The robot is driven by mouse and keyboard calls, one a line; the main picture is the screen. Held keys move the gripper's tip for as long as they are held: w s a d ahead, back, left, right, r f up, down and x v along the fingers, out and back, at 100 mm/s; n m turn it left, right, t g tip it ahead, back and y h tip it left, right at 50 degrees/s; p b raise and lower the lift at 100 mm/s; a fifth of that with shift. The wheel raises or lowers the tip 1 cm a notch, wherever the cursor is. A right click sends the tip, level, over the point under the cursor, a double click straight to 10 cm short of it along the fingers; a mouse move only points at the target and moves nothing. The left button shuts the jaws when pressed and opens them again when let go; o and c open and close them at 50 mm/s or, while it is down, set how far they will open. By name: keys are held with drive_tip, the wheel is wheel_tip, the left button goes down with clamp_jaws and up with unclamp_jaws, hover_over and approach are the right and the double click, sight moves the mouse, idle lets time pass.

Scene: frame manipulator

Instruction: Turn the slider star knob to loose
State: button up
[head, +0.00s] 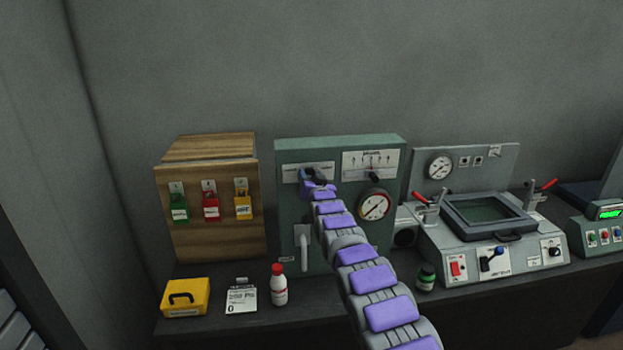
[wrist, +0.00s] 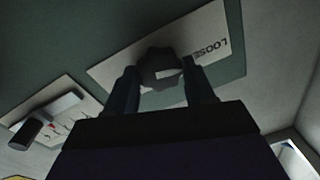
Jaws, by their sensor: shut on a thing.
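The star knob (wrist: 158,66) is dark grey with a white mark, in front of a pale plate (wrist: 212,28) that reads "LOOSE", upside down in the wrist view. My gripper (wrist: 163,82) is shut on the knob, one dark finger on each side. In the head view my gripper (head: 317,184) reaches the upper left of the green panel (head: 290,215), in front of its left pale plate (head: 290,174). It largely hides the knob there. The white mark lies on the side toward the word, but its exact setting cannot be told.
Right of the knob are a scale plate (head: 370,163) and a round gauge (head: 374,205); a grey lever (head: 303,240) is below. A wooden lock box (head: 215,225) stands left, a grey machine (head: 445,240) right. A red-capped bottle (head: 279,288) and green bottle (head: 426,278) stand in front.

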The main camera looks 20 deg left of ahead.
drive_tip(key=shift+s+a+f, duration=0.1)
drive_tip(key=shift+a+f, duration=0.05)
drive_tip(key=shift+f, duration=0.25)
drive_tip(key=o, duration=0.9)
drive_tip(key=shift+a, duration=0.1)
drive_tip(key=shift+o, duration=0.7)
drive_tip(key=shift+r, duration=0.2)
drive_tip(key=shift+d, duration=0.2)
drive_tip(key=shift+d, duration=0.1)
